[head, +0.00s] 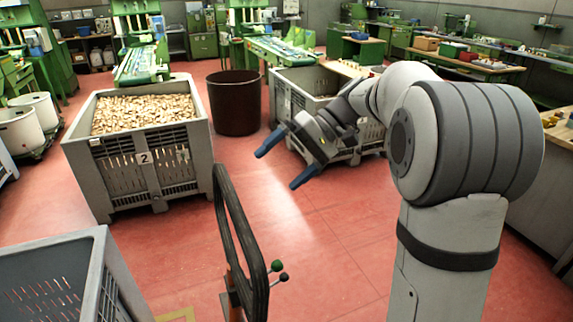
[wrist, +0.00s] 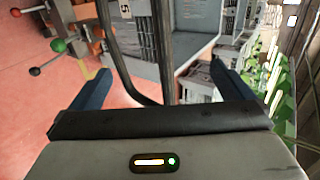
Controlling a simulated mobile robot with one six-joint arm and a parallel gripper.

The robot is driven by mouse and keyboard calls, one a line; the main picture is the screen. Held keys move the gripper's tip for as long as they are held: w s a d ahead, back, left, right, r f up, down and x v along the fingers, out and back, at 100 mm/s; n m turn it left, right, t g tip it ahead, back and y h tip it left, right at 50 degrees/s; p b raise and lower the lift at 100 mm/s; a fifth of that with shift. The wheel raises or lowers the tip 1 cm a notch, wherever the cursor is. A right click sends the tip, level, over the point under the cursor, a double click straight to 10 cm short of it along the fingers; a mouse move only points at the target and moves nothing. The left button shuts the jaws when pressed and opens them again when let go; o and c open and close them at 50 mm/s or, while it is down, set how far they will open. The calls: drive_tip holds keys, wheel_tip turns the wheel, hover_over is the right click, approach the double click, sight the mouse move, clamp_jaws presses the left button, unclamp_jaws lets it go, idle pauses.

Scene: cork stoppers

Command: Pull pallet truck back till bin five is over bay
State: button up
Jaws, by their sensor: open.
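The pallet truck's black loop handle (head: 252,240) stands upright at the lower middle of the head view. In the wrist view the handle (wrist: 166,50) shows between my gripper's blue fingers (wrist: 160,68). A grey bin marked 5 (wrist: 190,35) lies behind it there. A grey bin (head: 118,290), its number hidden, is cut off at the head view's lower left. A yellow floor marking (head: 180,315) is partly visible beside it.
Bin 2 (head: 180,178), full of corks, stands at left behind the handle. A dark brown drum (head: 234,105) and another grey bin (head: 283,100) stand farther back. Benches (head: 465,66) line the right. The red floor (head: 330,240) beside the handle is clear.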

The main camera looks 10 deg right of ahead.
sight(234, 205)
drive_tip(key=shift+y, duration=0.3)
drive_tip(key=shift+w+b+x, duration=0.15)
drive_tip(key=shift+b+x, duration=1.8)
drive_tip(key=shift+x, duration=1.5)
drive_tip(key=shift+w+b+x, duration=0.15)
drive_tip(key=shift+b+x, duration=1.75)
drive_tip(key=shift+x, duration=1.55)
drive_tip(key=shift+a, duration=0.1)
clamp_jaws()
